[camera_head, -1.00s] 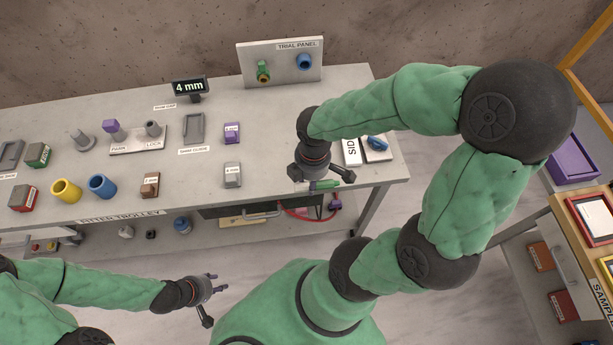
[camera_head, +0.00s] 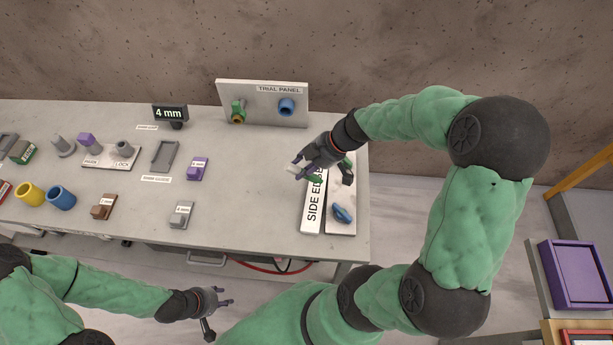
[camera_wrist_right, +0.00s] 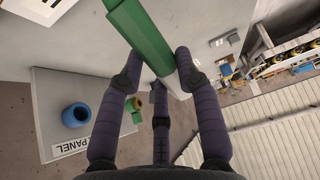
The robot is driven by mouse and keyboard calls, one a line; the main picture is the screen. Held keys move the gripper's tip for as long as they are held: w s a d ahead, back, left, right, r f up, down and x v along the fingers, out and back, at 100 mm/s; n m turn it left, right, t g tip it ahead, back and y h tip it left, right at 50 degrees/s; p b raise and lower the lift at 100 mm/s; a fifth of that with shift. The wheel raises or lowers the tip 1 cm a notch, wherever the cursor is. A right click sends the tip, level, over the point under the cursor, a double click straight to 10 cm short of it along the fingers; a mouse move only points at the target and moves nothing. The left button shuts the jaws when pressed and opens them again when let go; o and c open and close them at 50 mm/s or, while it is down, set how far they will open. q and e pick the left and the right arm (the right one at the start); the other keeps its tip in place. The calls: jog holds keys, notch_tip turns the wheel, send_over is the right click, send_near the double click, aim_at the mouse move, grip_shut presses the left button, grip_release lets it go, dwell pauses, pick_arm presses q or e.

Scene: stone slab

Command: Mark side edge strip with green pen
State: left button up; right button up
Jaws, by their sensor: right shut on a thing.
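The side edge strip (camera_head: 312,212) is a white bar with black lettering, lying on the right part of the slab-topped table. My right gripper (camera_head: 300,172) is over the strip's far end, shut on the green pen (camera_head: 314,178). In the right wrist view the pen (camera_wrist_right: 140,35) is a thick green bar between the dark fingers (camera_wrist_right: 158,70). I cannot tell whether the pen touches the strip, and no mark shows on it. My left gripper (camera_head: 220,299) is open and empty in front of the table.
A pale tray (camera_head: 340,190) with a blue item (camera_head: 342,214) lies just right of the strip. The trial panel (camera_head: 262,100) stands at the back, with a green and a blue fitting. A purple block (camera_head: 198,168) and a grey block (camera_head: 181,214) sit left; the slab between is clear.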

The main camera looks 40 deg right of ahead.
jog(key=shift+w+d+f, duration=0.1)
jog(key=shift+f+b, duration=1.45)
jog(key=shift+f, duration=1.3)
jog(key=shift+f+b, duration=0.55)
jog(key=shift+b, duration=0.3)
jog(key=shift+f+b, duration=0.1)
jog(key=shift+b, duration=0.45)
dwell(1.8)
jog(key=shift+w+a+b, duration=0.35)
jog(key=shift+a+b, duration=0.2)
jog(key=shift+b, duration=0.3)
dwell(1.1)
